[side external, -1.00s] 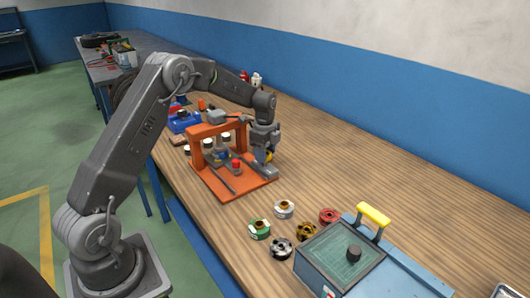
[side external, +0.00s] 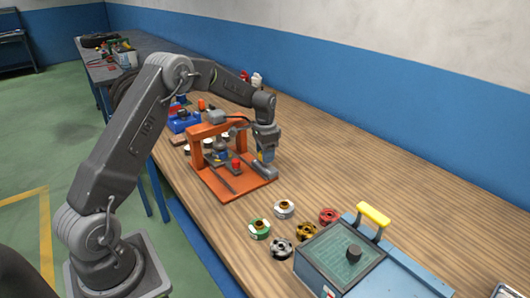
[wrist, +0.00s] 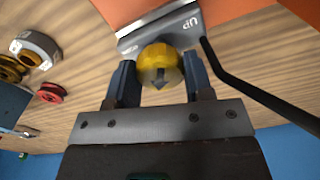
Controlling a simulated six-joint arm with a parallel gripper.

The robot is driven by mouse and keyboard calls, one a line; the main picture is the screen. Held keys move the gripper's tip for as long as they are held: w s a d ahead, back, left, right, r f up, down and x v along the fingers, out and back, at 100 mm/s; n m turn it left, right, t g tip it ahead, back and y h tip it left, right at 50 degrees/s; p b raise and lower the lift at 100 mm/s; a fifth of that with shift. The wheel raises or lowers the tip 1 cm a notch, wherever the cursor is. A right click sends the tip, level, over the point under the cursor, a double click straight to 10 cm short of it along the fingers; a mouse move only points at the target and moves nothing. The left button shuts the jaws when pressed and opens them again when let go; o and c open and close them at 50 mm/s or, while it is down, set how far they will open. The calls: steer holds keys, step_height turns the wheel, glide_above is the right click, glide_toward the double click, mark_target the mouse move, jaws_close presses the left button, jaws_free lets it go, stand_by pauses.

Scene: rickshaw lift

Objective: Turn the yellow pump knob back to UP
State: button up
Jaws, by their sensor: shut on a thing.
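The yellow pump knob (wrist: 160,58) sits between the two fingers of my gripper (wrist: 160,82) in the wrist view, with a finger close on each side. A dark mark shows on the knob's face. A grey label plate (wrist: 187,28) beside it carries "UP", seen upside down, at its right end; the text at its left end is too small to read. In the side view my gripper (side external: 266,160) points down at the right front of the orange press (side external: 208,132), and the knob is hidden behind it.
A black bent lever (wrist: 250,88) runs close to the right finger in the wrist view. Several spools, such as a green one (side external: 260,229), lie in front of the press, near a blue case with a yellow handle (side external: 374,214). The bench right of the press is clear.

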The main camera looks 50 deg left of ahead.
steer(key=n, duration=1.4)
steer(key=shift+n, duration=0.3)
steer(key=n, duration=0.4)
steer(key=shift+n, duration=0.3)
steer(key=n, duration=0.4)
steer(key=shift+n, duration=0.4)
steer(key=o, duration=0.9)
